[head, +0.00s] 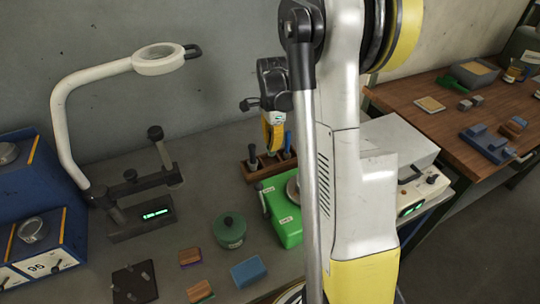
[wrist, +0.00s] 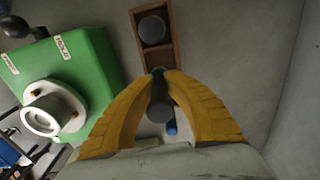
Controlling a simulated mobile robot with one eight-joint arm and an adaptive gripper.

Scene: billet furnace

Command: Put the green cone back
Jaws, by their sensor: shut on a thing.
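My gripper (wrist: 160,82) has yellow fingers pointing down over a wooden rack (wrist: 138,28). The fingers are closed around a dark, round-ended piece (wrist: 160,108). A small green part (wrist: 157,71) shows at the fingertips; I take this piece to be the green cone, though the fingers hide most of it. In the head view my gripper (head: 272,140) is at the middle of the rack (head: 252,177), between a dark-topped piece (head: 252,152) and a blue one (head: 288,142). I cannot tell whether the held piece is seated in the rack or just above it.
A green box (head: 285,225) with a round metal fitting stands close in front of the rack. The wall is close behind.

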